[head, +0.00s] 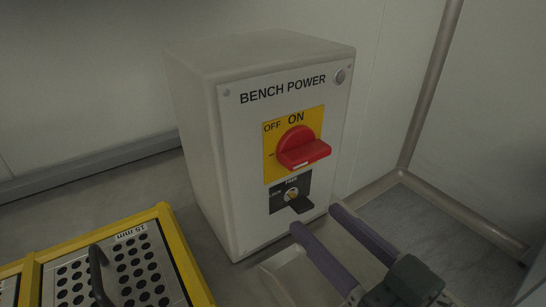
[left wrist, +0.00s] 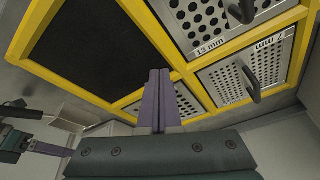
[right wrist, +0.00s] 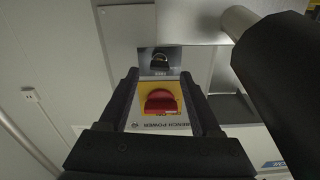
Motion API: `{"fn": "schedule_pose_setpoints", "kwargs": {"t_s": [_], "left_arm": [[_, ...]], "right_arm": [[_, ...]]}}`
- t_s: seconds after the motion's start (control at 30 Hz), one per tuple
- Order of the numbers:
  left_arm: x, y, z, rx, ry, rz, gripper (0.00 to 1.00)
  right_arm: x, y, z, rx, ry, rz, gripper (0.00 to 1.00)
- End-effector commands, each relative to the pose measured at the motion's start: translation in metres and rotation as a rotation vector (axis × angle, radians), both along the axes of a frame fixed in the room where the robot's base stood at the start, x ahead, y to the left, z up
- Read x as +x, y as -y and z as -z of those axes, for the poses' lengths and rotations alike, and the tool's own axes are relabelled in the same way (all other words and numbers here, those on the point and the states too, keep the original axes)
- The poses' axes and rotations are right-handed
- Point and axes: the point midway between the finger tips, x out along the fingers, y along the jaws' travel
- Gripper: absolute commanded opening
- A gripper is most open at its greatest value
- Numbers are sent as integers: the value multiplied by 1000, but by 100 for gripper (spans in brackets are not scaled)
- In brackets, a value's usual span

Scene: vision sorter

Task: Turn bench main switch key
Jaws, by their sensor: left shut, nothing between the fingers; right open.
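The bench power box (head: 200,120) stands upright with its labelled front facing me. A red rotary handle (head: 300,150) sits on a yellow plate marked OFF and ON. Below it a black plate holds a round lock with a black key (head: 301,204) sticking out. My right gripper (head: 318,220) is open and empty, low in front of the box near the key. In the right wrist view the red handle (right wrist: 160,102) and key (right wrist: 159,61) appear upside down beyond the fingers. My left gripper (left wrist: 159,72) is shut and empty, near a yellow rack, outside the head view.
A yellow-framed rack (head: 187,255) with perforated panels and dark handles lies left of the box. The left wrist view shows its yellow frame (left wrist: 95,93) and a black panel (left wrist: 105,45). Walls stand behind and right of the box. Grey surface right of it is clear.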

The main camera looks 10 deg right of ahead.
Motion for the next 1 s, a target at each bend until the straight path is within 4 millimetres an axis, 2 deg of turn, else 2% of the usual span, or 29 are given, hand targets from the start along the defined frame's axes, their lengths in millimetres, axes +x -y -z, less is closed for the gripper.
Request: {"fn": "schedule_pose_setpoints", "kwargs": {"t_s": [0.1,0.2,0.5,1.0], "left_arm": [[0,0,4,0,0,0,0],[0,0,4,0,0,0,0],[0,1,4,-5,0,-3,0],[0,3,4,-11,-1,-6,0]], "right_arm": [[15,-5,1,-1,1,0,65],[21,-8,1,-1,0,0,65],[24,-9,1,-2,-2,0,65],[24,-8,0,-1,-1,0,10]]}}
